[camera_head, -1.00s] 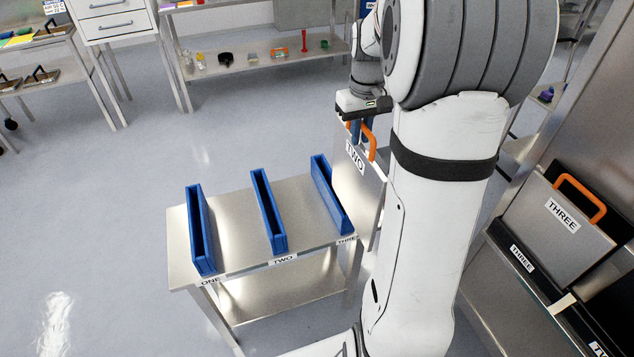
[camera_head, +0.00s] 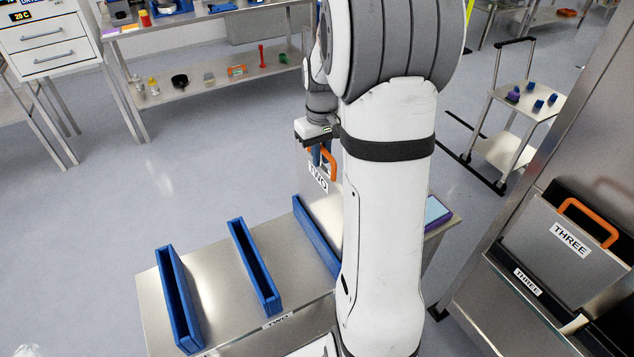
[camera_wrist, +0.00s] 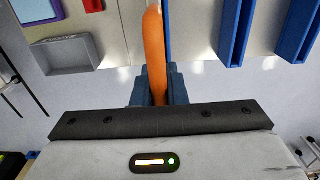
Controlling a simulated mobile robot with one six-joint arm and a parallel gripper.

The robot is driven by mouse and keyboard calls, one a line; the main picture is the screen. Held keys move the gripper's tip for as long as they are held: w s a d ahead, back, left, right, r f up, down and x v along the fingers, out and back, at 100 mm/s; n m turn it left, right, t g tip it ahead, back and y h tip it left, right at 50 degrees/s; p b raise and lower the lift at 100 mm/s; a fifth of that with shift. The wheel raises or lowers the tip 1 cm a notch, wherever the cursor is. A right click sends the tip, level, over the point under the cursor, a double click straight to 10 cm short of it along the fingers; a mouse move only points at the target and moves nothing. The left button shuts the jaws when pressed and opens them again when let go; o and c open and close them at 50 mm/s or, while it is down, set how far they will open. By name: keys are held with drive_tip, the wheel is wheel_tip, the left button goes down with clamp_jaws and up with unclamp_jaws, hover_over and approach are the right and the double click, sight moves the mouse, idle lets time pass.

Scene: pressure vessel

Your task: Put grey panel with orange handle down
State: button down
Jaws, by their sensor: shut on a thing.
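My gripper (camera_head: 322,152) is shut on the orange handle (camera_head: 329,166) of the grey panel (camera_head: 318,180) labelled TWO. The panel hangs upright below the gripper, beyond the right-hand holder in the head view; my arm and the table's similar colour obscure its lower part, so I cannot tell whether it touches anything. In the wrist view the orange handle (camera_wrist: 154,50) is between the blue fingers (camera_wrist: 155,88). Three blue slotted holders stand on the metal table (camera_head: 215,290): left (camera_head: 178,300), middle (camera_head: 254,268) and right (camera_head: 316,236). The left and middle ones look empty.
A grey panel labelled THREE (camera_head: 568,240), with an orange handle, sits in a rack at the right. A purple-edged tray (camera_head: 437,212) lies on the table's right end. A trolley (camera_head: 512,100) stands behind. Open floor lies left of the table.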

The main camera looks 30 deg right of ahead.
sight(321, 171)
drive_tip(key=shift+f+p, duration=0.4)
drive_tip(key=shift+f, duration=2.15)
drive_tip(key=shift+f, duration=0.2)
drive_tip(key=c, duration=1.5)
unclamp_jaws()
drive_tip(key=shift+o, duration=0.2)
wheel_tip(321, 171, up, 12)
drive_tip(key=shift+s+r+b, duration=0.1)
drive_tip(key=shift+b, duration=0.7)
drive_tip(key=s+a+t, duration=0.3)
drive_tip(key=s+a, duration=1.1)
drive_tip(key=s, duration=0.5)
drive_tip(key=shift+s+a+r+t, duration=0.3)
drive_tip(key=shift+s+a+r, duration=0.05)
drive_tip(key=shift+a+r, duration=0.1)
